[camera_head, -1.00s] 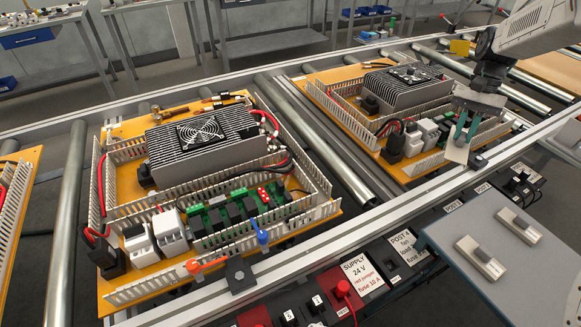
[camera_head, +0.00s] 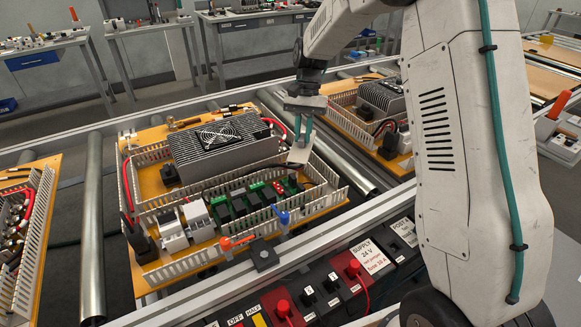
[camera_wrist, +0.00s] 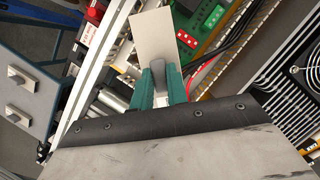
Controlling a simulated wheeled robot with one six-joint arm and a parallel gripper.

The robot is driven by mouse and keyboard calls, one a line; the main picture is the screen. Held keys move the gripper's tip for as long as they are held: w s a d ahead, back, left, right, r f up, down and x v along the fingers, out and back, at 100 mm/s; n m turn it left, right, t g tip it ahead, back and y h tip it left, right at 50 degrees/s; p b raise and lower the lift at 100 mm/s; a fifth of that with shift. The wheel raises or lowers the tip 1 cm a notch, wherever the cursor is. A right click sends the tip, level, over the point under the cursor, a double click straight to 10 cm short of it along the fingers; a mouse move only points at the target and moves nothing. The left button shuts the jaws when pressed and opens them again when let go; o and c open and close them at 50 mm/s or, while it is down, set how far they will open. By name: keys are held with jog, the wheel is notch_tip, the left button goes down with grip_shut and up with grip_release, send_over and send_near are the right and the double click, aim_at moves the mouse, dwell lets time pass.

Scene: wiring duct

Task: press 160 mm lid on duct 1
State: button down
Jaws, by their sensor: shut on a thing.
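My gripper (camera_head: 302,128) has teal fingers, seen close in the wrist view (camera_wrist: 160,88). It is shut on the grey grip of a flat beige lid (camera_wrist: 155,38), which also shows in the head view (camera_head: 299,153). The lid is held tilted above the right part of the near board. White slotted ducts (camera_head: 312,205) frame this board (camera_head: 141,265) and look open on top. I see no label telling which is duct 1. The lid appears apart from the ducts, but the exact gap cannot be told.
A finned heatsink with a fan (camera_head: 215,145) stands on the board. Green terminals (camera_head: 240,203), an orange clip (camera_head: 238,242) and a blue clip (camera_head: 284,216) are near its front. A second board lies behind my arm. Two small gripped pieces lie on a grey table (camera_wrist: 25,100).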

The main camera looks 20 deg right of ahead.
jog(key=s+a+f+m+t+y, duration=0.1)
jog(key=s+f+m+t+y, duration=0.1)
jog(key=s+m, duration=0.7)
jog(key=shift+s+a+t, duration=0.3)
jog(key=shift+s+t, duration=0.1)
jog(key=shift+s, duration=0.55)
jog(key=shift+f, duration=2.85)
jog(key=shift+f, duration=1.15)
jog(key=c, duration=1.3)
grip_release()
